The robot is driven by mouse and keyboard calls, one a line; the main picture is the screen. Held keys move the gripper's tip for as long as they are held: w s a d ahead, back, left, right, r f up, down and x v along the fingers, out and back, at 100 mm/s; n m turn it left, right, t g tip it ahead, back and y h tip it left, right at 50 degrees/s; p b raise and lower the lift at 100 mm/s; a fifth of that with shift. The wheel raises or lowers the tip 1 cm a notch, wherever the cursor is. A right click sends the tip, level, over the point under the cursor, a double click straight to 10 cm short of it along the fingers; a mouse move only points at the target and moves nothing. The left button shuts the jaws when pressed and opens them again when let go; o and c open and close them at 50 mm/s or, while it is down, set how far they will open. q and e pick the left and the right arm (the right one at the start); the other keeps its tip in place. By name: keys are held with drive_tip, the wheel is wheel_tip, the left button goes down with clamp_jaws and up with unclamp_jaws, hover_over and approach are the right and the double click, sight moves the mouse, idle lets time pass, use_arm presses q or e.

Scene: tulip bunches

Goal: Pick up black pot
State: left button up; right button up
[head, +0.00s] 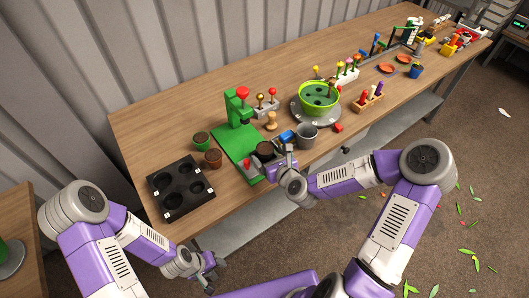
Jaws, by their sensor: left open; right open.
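A small dark pot (265,150), which looks black, stands at the front of the green press (233,140) on the wooden table. My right gripper (278,163) is open, right beside this pot on its near right side. The picture is too small to tell whether its fingers touch the pot or reach around it. My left gripper (213,270) is open and empty, low in front of the table's near edge, away from the pot.
A black tray with round hollows (181,188) lies to the left, with two small pots (201,140) (213,158) beside it. A grey bucket (307,136) and a green bowl (320,97) stand to the right. The table's left rear is clear.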

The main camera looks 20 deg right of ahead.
sight(267, 151)
drive_tip(key=b+x, duration=0.1)
drive_tip(key=x, duration=0.4)
drive_tip(key=shift+w+d, duration=0.1)
drive_tip(key=shift+d, duration=0.05)
drive_tip(key=shift+r, duration=0.1)
drive_tip(key=shift+c, duration=0.4)
drive_tip(key=c, duration=1.1)
